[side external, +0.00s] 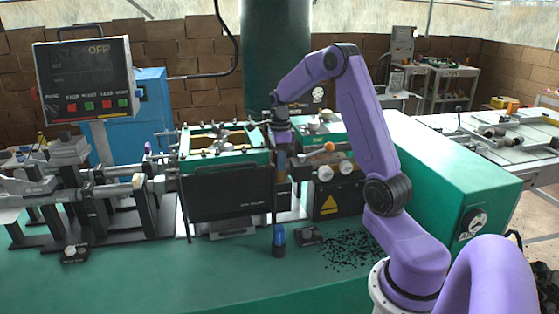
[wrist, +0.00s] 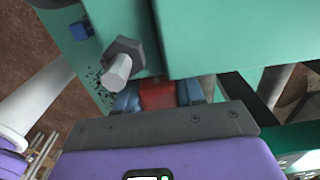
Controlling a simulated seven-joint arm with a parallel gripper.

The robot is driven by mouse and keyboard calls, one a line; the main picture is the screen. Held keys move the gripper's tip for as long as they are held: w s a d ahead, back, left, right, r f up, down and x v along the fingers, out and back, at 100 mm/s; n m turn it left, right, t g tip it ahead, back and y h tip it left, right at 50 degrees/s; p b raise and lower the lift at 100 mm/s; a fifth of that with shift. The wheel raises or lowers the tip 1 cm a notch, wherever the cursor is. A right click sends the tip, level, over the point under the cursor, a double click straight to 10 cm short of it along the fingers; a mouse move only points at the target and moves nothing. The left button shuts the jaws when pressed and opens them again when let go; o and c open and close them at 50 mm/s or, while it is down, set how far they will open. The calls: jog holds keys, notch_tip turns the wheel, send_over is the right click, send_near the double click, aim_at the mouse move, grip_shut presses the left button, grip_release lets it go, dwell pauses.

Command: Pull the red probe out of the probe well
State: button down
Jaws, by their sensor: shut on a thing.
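My gripper (side external: 281,148) points down beside the green machine, at the right end of its open-topped box. In the wrist view its two blue fingers are closed on a red block-like part, the red probe (wrist: 158,95), one finger on each side of it. The lower part of the probe is hidden, and I cannot tell how deep it sits. The probe well cannot be made out in either view. In the side view the probe is too small to tell from the gripper.
The green machine housing (wrist: 235,35) and a grey hex bolt (wrist: 122,62) are close to my gripper. A dark panel (side external: 228,193) stands in front. A blue-topped cylinder (side external: 279,237) stands on the green table (side external: 180,275). Black bits (side external: 352,248) lie scattered to its right.

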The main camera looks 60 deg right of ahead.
jog(key=shift+r, duration=2.85)
dwell(0.7)
jog(key=shift+r, duration=1.4)
